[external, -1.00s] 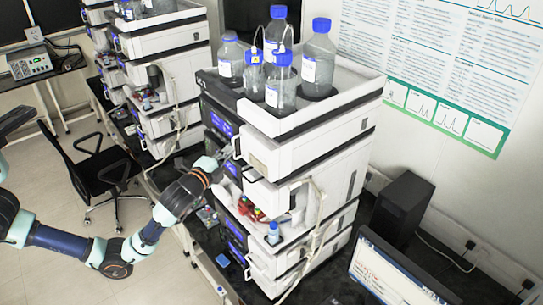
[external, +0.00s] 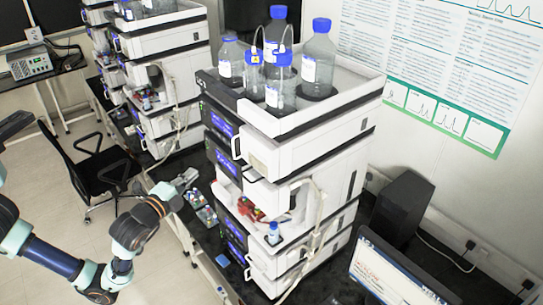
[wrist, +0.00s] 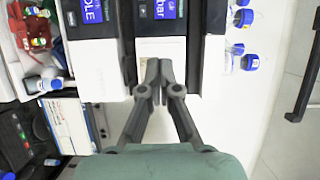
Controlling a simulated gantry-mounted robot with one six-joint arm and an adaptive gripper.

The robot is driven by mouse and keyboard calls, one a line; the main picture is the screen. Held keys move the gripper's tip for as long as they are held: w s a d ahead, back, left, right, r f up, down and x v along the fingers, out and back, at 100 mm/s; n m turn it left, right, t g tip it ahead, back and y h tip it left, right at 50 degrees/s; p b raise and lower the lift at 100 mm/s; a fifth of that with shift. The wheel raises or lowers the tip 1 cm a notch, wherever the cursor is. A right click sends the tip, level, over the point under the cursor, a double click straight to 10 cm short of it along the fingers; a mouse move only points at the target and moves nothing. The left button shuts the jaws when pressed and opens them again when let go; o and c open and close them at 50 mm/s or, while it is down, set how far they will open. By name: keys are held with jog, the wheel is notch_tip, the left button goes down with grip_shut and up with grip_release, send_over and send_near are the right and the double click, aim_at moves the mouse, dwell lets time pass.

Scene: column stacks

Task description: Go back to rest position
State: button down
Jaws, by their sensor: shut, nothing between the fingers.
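My gripper (external: 187,178) is at the left of the front stack in the external view, held off its front face with a gap between. In the wrist view my gripper (wrist: 159,68) has its two dark fingers together at the tips, with nothing between them. The stack of white and black instrument modules (external: 300,158) stands in front of it. In the wrist view the stack appears turned sideways, with lit blue screens (wrist: 166,9) just beyond the fingertips.
Blue-capped bottles (external: 318,60) stand in the tray on top of the stack. An open bay holds red parts (external: 250,209). Small vials (external: 203,207) sit on the dark bench beside the stack. A black chair (external: 100,170) stands behind my arm.

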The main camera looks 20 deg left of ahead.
jog(key=w+a+f+n+g+y, duration=0.1)
jog(key=w+a+f+n, duration=0.3)
jog(key=w+a, duration=0.3)
jog(key=w+a+f+n+g+y, duration=0.1)
jog(key=w+a+f+n, duration=0.2)
jog(key=w+a+f, duration=0.5)
jog(key=s+a+f+n+g+p, duration=0.1)
jog(key=a+n, duration=0.5)
jog(key=a, duration=0.7)
jog(key=s+a+f+n+g+y+p, duration=0.1)
jog(key=s+a+f+n, duration=0.2)
jog(key=a+n, duration=0.4)
jog(key=a+f, duration=0.1)
jog(key=a, duration=0.5)
jog(key=shift+s+a+f+g, duration=0.2)
jog(key=shift+s+a+g, duration=0.05)
jog(key=shift+s+g, duration=0.15)
